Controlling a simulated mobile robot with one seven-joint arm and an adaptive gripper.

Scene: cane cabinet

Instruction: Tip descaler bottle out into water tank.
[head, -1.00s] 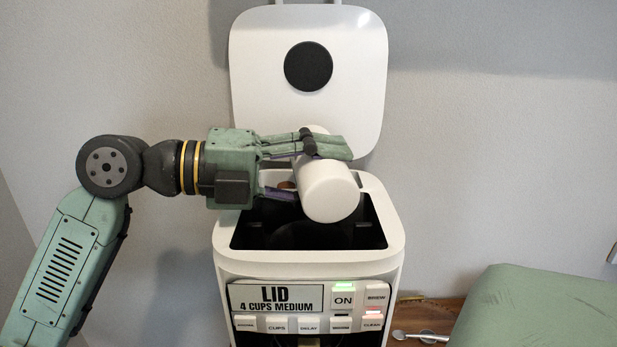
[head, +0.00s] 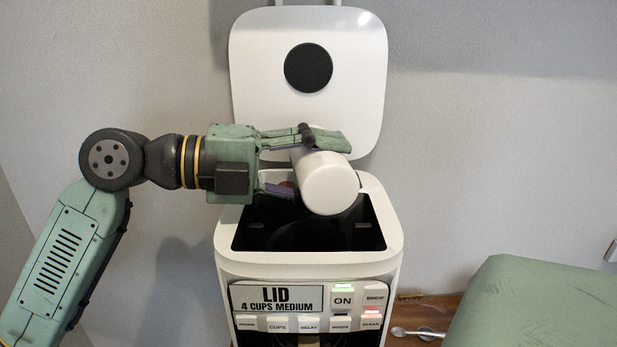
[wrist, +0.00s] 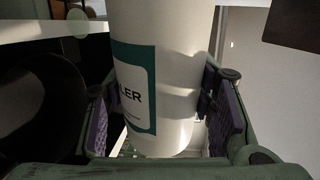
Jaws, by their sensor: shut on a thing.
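The descaler bottle (head: 330,185) is white and lies tipped over the water tank, its round base facing the head camera. My gripper (head: 296,164) is shut on it from the left. In the wrist view the bottle (wrist: 180,80) shows a teal and white label ending in "LER", between the purple-padded fingers (wrist: 163,105). Its mouth is hidden in the head view. The water tank (head: 310,236) is the dark open top of the white coffee machine (head: 398,250), below the bottle. I cannot see whether liquid is flowing.
The machine's white lid (head: 345,80) stands open behind the tank, close behind the gripper. A green padded surface (head: 550,310) and a spoon (head: 420,333) are at the lower right.

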